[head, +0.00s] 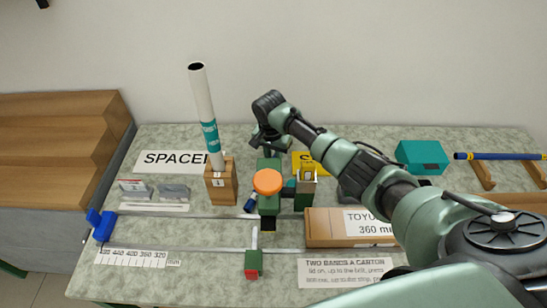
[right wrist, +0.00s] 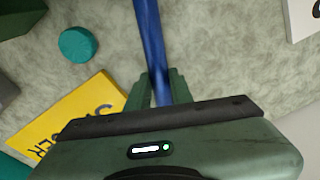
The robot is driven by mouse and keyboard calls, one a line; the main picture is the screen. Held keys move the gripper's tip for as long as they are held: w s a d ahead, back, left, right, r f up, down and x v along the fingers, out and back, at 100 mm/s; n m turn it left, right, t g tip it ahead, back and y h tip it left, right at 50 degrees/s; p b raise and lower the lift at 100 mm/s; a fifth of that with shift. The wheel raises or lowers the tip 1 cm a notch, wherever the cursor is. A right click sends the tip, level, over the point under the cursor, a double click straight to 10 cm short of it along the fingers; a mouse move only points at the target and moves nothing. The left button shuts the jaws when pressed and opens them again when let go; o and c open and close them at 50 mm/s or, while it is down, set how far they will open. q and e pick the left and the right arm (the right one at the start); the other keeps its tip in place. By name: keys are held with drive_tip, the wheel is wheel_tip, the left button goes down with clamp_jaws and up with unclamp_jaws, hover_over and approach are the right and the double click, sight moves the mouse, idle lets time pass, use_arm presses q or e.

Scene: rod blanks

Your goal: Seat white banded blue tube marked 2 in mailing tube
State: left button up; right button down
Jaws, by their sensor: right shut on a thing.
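My right gripper (head: 268,143) is over the back middle of the bench. In the right wrist view its fingers (right wrist: 160,88) are shut on a plain-looking blue tube (right wrist: 147,35), which runs out past the top edge. No white band or number shows on the visible part. In the head view a short blue piece (head: 250,204) shows beside the orange cap; I cannot tell if it is the same tube. A tall white tube with a teal band (head: 202,95), likely the mailing tube, stands slightly tilted in a wooden block (head: 221,187), its top open. My left gripper is out of view.
A green fixture with an orange cap (head: 267,182) stands mid-bench. A cardboard carton (head: 325,228) lies in front of my arm. Metal rails (head: 190,249) cross the front.

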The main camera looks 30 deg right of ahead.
drive_tip(key=shift+f, duration=0.1)
drive_tip(key=c, duration=1.3)
unclamp_jaws()
drive_tip(key=shift+o, duration=0.2)
wheel_tip(320, 180, up, 12)
drive_tip(key=a, duration=0.1)
drive_tip(key=shift+s, duration=0.45)
